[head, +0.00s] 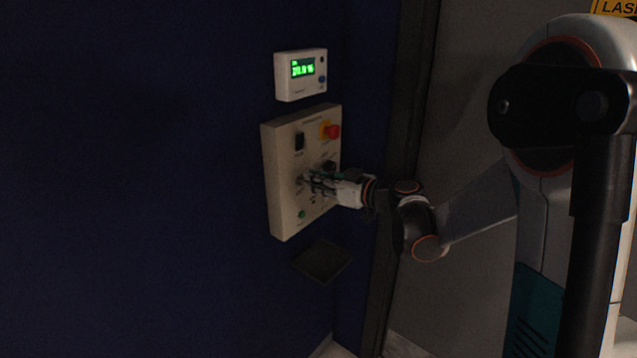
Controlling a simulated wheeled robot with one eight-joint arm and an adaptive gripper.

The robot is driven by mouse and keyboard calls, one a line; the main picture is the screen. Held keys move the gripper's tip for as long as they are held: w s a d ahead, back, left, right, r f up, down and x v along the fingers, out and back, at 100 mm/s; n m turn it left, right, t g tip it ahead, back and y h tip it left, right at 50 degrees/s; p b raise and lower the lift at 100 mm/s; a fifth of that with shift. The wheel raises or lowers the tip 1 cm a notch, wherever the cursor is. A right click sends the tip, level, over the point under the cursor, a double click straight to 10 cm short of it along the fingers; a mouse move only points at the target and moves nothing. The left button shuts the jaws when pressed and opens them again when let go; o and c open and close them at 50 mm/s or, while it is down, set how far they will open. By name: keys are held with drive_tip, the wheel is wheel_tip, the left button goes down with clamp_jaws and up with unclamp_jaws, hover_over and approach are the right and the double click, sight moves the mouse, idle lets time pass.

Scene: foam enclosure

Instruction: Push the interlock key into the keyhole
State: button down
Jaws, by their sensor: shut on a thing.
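A beige control panel (281,205) is fixed to the dark blue wall. It bears a red emergency button (333,131) on a yellow base, a black switch (299,141), a dark knob (329,165) and a green button (302,214). My gripper (308,179) reaches in from the right, with its fingertips close to the panel's middle. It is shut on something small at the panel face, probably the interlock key. The key and the keyhole are hidden or too small to make out, so I cannot tell how far the key is in.
A white display unit (287,84) with green digits is mounted above the panel. A small dark shelf or tray (323,261) sits below it. A dark vertical post (409,110) stands to the right, behind my wrist. The wall left of the panel is clear.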

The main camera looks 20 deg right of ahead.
drive_tip(key=shift+x, duration=1.05)
drive_tip(key=c, duration=1.7)
unclamp_jaws()
drive_tip(key=shift+r, duration=0.15)
drive_tip(key=shift+o, duration=0.2)
drive_tip(key=v, duration=1.2)
